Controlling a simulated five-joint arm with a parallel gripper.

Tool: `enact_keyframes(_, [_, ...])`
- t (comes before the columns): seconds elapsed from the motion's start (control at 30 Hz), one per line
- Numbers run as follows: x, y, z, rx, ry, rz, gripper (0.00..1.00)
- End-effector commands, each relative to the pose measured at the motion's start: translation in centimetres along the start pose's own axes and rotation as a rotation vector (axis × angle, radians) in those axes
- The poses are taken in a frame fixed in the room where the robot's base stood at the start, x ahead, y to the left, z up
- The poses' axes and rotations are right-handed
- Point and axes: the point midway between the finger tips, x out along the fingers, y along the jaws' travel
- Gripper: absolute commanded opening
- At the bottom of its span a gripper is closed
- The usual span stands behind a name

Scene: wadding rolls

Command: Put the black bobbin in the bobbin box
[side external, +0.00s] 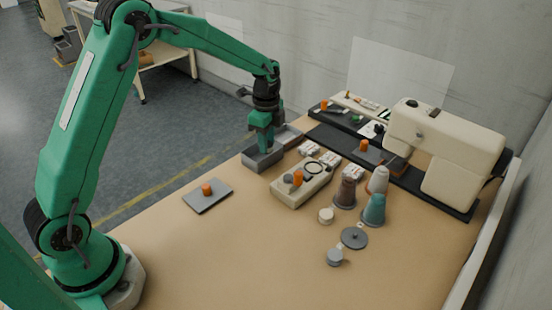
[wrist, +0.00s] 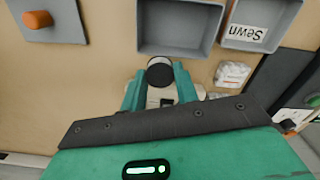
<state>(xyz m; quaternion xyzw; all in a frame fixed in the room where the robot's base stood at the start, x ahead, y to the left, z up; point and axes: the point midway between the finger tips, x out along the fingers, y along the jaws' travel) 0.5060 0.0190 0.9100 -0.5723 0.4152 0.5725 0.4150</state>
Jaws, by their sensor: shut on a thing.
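My gripper (wrist: 160,82) is shut on the black bobbin (wrist: 160,72), which shows as a dark round end with a pale rim between the green fingertips in the wrist view. An open grey box (wrist: 178,48) lies just beyond the bobbin there, and its visible floor is empty. In the side view my gripper (side external: 264,150) points down at this grey box (side external: 262,163). The bobbin cannot be made out in the side view. I cannot tell its exact height or whether it is over the box. The box's label is not visible.
A grey plate with an orange roll (side external: 207,189) lies to the left. A cream block (side external: 300,190), thread cones (side external: 374,209) and a sewing machine (side external: 440,150) stand to the right.

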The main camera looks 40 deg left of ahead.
Motion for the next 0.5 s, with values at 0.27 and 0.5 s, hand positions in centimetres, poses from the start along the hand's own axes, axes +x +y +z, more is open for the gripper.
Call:
enact_keyframes(0.27, [2.3,-2.6,2.9,-0.001,0.0,0.0,0.09])
enact_keyframes(0.5, [2.8,-3.1,3.4,0.0,0.0,-0.001,0.09])
